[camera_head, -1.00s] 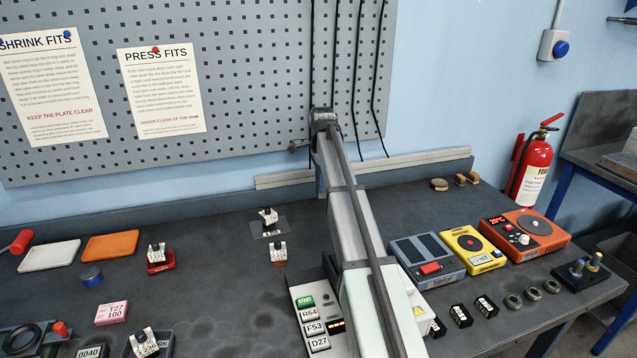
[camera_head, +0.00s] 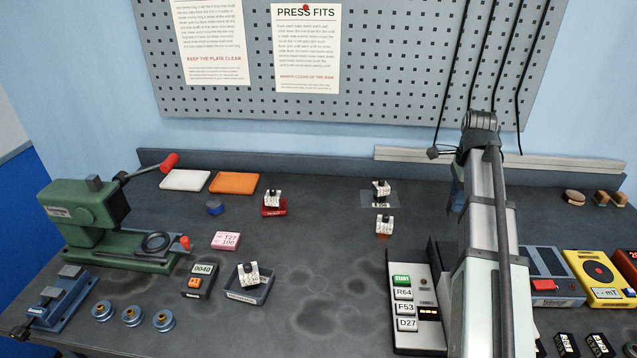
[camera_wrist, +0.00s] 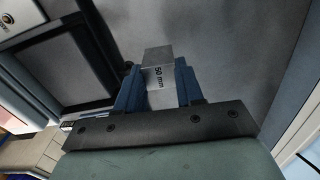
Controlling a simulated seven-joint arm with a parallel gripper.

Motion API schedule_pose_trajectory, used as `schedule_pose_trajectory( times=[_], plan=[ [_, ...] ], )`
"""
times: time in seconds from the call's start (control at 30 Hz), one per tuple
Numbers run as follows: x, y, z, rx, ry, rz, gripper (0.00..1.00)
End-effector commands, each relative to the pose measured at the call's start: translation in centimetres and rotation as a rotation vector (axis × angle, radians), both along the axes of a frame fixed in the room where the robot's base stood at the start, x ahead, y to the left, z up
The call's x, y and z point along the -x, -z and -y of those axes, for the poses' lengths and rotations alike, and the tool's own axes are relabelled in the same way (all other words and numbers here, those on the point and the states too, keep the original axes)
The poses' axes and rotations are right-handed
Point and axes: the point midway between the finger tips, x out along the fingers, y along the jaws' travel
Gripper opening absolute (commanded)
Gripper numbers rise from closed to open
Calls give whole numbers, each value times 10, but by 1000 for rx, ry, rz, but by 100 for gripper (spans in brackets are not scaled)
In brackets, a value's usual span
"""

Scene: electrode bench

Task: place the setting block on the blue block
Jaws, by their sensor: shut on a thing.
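The setting block (camera_wrist: 158,68) is a grey metal block marked "50 mm". In the wrist view my gripper (camera_wrist: 158,88) is shut on it, with a blue finger at each side. In the head view my arm hides most of the gripper and I cannot make out the block. A small blue piece (camera_head: 215,208) lies on the bench at the left, below the orange tray. It looks round, and I cannot tell whether it is the blue block. No other plain blue block shows clearly.
A green press (camera_head: 90,215) and a blue vice (camera_head: 65,295) stand at the left. A red stand (camera_head: 274,206), a pink block (camera_head: 226,240) and a grey bin (camera_head: 262,290) are left of centre. A button panel (camera_head: 408,300) stands beside my arm. The centre bench is mostly clear.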

Motion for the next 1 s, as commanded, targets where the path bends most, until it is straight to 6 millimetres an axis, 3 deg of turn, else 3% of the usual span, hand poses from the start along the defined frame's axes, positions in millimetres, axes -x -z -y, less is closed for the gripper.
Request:
schedule_pose_trajectory(
  times=[0.17, 0.37, 0.7, 1.0],
  plan=[
    [-4, -1, -6, 0, -10, 0, 0],
    [-26, -6, -41, 0, -66, 0, 0],
    [-72, -18, -149, 0, -220, 0, 0],
    [-97, -28, -256, 0, -357, 0, 0]
  ],
)
